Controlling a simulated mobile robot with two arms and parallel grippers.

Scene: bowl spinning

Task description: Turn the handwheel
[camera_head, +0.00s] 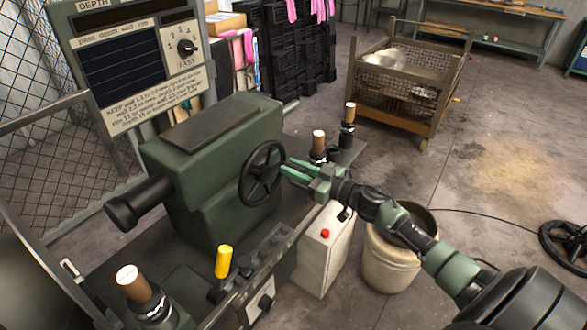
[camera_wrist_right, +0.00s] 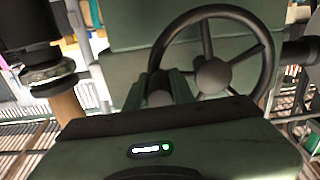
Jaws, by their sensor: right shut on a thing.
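The handwheel (camera_head: 262,174) is a dark spoked wheel on the right face of the green machine housing (camera_head: 225,150). My right gripper (camera_head: 284,170) reaches it from the right, with its green fingers at the wheel's right side. In the right wrist view the handwheel (camera_wrist_right: 212,75) fills the upper middle, with its hub and spokes in sight. There my right gripper (camera_wrist_right: 161,85) is shut on the left part of the wheel's rim. The exact contact is partly hidden by the fingers. My left gripper is not in view.
Wooden-topped levers (camera_head: 319,143) stand behind my right gripper. A yellow-handled lever (camera_head: 223,262) is in front of the housing. A white canister (camera_head: 322,255) and a bucket (camera_head: 390,262) stand below my right arm. A mesh cart (camera_head: 395,95) is farther back. Floor at right is mostly clear.

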